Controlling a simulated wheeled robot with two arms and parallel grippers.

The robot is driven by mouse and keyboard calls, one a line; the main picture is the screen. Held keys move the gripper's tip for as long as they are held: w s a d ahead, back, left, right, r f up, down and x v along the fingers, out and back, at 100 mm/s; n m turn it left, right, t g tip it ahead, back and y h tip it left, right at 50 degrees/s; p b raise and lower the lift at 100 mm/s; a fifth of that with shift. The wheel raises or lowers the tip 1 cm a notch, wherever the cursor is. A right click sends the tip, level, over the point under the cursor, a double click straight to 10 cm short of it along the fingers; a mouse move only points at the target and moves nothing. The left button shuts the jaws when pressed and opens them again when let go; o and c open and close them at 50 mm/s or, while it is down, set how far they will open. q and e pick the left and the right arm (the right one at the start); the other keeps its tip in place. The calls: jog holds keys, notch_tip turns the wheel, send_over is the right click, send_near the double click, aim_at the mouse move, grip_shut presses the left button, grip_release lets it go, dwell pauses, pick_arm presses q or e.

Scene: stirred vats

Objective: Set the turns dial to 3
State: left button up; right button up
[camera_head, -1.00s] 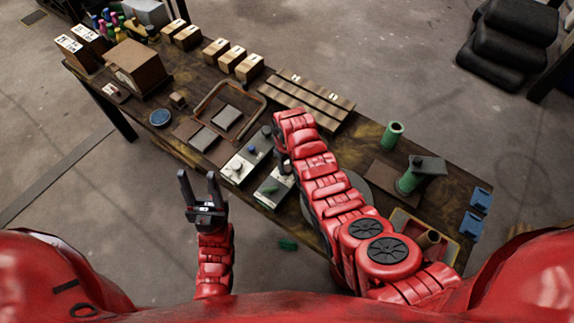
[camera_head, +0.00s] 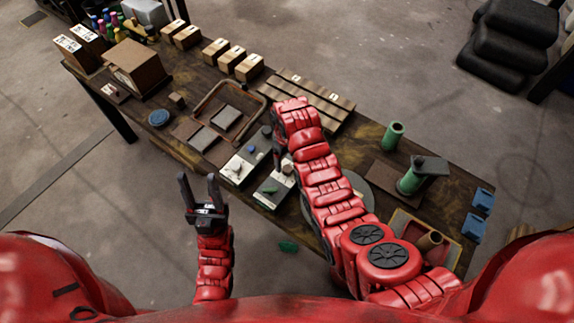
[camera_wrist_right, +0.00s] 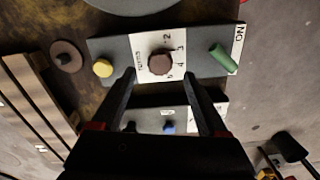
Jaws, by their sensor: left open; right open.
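The turns dial (camera_wrist_right: 160,62) is a round brown knob on a white plate with printed numbers, 2, 3 and 4 among them. I cannot tell which number it points to. Its control panel (camera_wrist_right: 205,62) also bears a yellow knob (camera_wrist_right: 103,68) and a green lever (camera_wrist_right: 223,58). My right gripper (camera_wrist_right: 159,76) is open, its fingertips either side of the dial's lower edge in the wrist view; contact is unclear. In the head view my right arm partly hides that panel (camera_head: 268,200). My left gripper (camera_head: 200,182) is open and empty, off the table's near edge.
A second panel (camera_head: 236,170) with a blue knob (camera_wrist_right: 169,127) lies beside the first. A tray (camera_head: 197,112), wooden blocks (camera_head: 249,68) and slatted boards (camera_head: 325,97) stand behind. Green cylinders (camera_head: 392,135) stand right of my right arm.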

notch_tip(320, 180, up, 6)
jog(key=r+p, duration=0.1)
notch_tip(320, 180, up, 6)
jog(key=r+p, duration=0.1)
jog(key=p, duration=0.7)
send_over(287, 168)
jog(key=shift+f, duration=0.25)
jog(key=shift+b, duration=0.3)
